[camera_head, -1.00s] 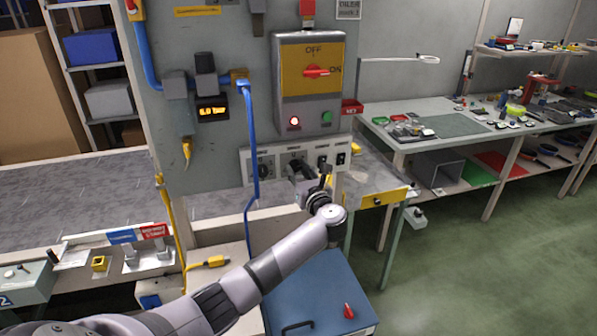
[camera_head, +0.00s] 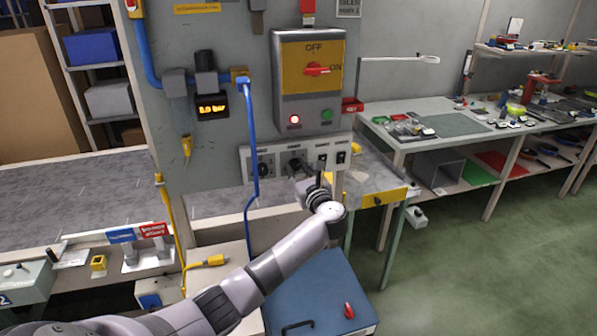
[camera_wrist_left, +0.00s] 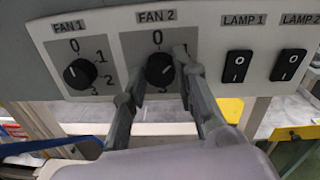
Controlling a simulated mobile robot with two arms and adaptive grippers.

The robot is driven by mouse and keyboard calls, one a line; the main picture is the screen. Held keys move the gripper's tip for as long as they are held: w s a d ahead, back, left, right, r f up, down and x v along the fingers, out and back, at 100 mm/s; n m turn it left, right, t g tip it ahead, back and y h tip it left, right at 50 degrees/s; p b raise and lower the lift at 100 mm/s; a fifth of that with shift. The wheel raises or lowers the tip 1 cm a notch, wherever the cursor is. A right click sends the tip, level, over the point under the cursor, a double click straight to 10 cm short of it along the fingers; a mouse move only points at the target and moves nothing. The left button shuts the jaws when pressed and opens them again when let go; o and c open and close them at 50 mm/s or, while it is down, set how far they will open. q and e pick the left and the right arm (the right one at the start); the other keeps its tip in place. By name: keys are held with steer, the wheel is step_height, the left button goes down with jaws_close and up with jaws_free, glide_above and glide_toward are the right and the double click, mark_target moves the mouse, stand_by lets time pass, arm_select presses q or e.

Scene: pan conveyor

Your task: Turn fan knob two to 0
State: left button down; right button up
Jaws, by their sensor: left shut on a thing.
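The fan 2 knob (camera_wrist_left: 160,70) is a round black knob on a grey plate under the label FAN 2, with 0 printed above it. It sits between the two fingers of my left gripper (camera_wrist_left: 157,76), which is shut on it. The fingers cover parts of the dial's other numbers, and I cannot tell clearly where the knob's mark points. In the head view the left gripper (camera_head: 307,180) reaches the white switch panel (camera_head: 272,177) from below. My right gripper is not in view.
The fan 1 knob (camera_wrist_left: 81,74) is close on the left. The lamp 1 switch (camera_wrist_left: 236,66) and lamp 2 switch (camera_wrist_left: 288,65) are on the right. A blue cable (camera_head: 251,150) hangs before the panel. The main switch box (camera_head: 309,80) is above.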

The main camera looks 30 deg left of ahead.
arm_select(q)
steer(key=n+b, duration=0.1)
steer(key=n, duration=0.3)
steer(key=shift+f+b, duration=0.1)
steer(key=shift+b, duration=0.3)
steer(key=n+b, duration=0.2)
steer(key=n, duration=0.3)
steer(key=shift+h, duration=0.3)
steer(key=c, duration=1.3)
jaws_free()
steer(key=shift+s, duration=0.1)
steer(key=shift+d, duration=0.1)
steer(key=v, duration=1.1)
steer(key=shift+s+d, duration=0.2)
steer(key=shift+s, duration=0.15)
